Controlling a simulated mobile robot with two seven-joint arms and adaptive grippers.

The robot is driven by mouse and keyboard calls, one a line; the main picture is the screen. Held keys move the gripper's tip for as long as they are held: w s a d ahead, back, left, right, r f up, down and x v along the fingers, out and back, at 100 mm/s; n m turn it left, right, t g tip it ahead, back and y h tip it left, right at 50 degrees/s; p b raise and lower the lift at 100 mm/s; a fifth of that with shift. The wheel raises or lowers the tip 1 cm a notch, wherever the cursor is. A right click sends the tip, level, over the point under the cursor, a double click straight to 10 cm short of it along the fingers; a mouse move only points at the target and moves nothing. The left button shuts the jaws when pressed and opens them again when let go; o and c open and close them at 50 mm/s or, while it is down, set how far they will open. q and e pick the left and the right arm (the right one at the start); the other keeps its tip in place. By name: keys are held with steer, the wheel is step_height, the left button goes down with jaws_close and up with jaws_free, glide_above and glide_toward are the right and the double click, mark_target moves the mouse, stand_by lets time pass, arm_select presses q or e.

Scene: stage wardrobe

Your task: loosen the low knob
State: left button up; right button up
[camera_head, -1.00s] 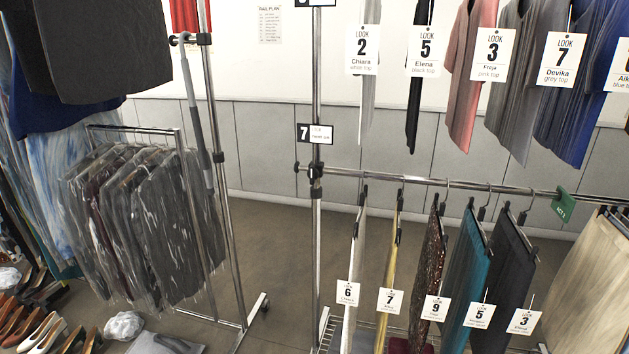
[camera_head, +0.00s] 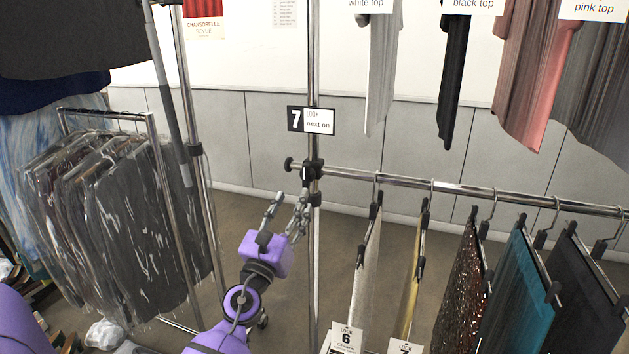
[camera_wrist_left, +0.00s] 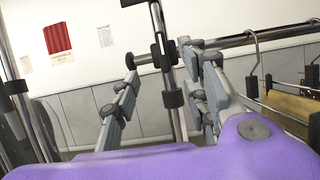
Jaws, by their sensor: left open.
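The low knob (camera_head: 290,163) is a small dark round knob on the left of the black clamp (camera_head: 312,172), where the lower clothes rail meets the upright pole. It also shows in the left wrist view (camera_wrist_left: 131,62), with the clamp just right of it. My left gripper (camera_head: 289,203), on a purple wrist, is open and empty. In the head view it appears just below the knob, fingers pointing up towards it. In the left wrist view the knob and clamp show beyond and between the fingers (camera_wrist_left: 163,78); no contact is visible. My right gripper is out of view.
The lower rail (camera_head: 460,187) runs right from the clamp, hung with skirts and trousers carrying look cards. A "7 next on" sign (camera_head: 311,120) sits on the pole above. Tops hang overhead at right. A rack of covered dark garments (camera_head: 120,220) stands at left.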

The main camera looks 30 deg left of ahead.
mark_target(308, 174)
arm_select(q)
steer(key=x, duration=0.7)
steer(key=shift+p, duration=0.4)
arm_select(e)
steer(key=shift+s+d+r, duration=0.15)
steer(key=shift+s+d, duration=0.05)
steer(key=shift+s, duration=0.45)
arm_select(q)
steer(key=shift+w+a+r, duration=0.1)
steer(key=shift+w+r, duration=0.05)
jaws_close()
